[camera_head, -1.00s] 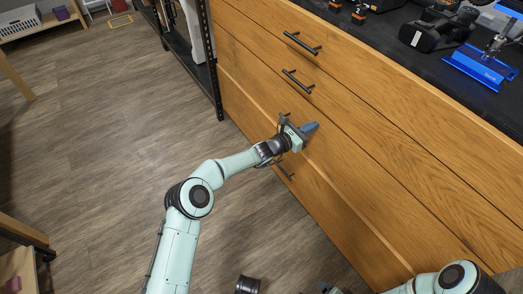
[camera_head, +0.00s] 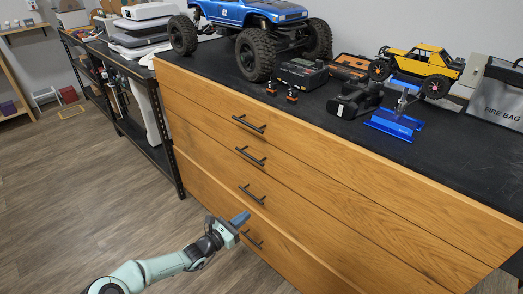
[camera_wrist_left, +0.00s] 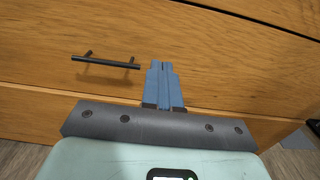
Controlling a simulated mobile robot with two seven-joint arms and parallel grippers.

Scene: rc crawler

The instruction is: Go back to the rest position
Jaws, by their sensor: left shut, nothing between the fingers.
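My left gripper (camera_head: 241,219) is in front of the lower part of the wooden drawer cabinet (camera_head: 300,215), close to the lower drawer handles. Its blue fingers are together with nothing between them. In the left wrist view the shut fingers (camera_wrist_left: 164,85) point at the wooden drawer front, just right of a black handle (camera_wrist_left: 105,62). I cannot tell whether the fingertips touch the wood. My right gripper is not in view.
The black countertop (camera_head: 450,160) holds a blue truck (camera_head: 262,14), a yellow crawler (camera_head: 415,68), a blue stand (camera_head: 395,124) and a fire bag (camera_head: 497,100). A black shelf (camera_head: 150,110) stands left of the cabinet. The wooden floor (camera_head: 70,190) at left is clear.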

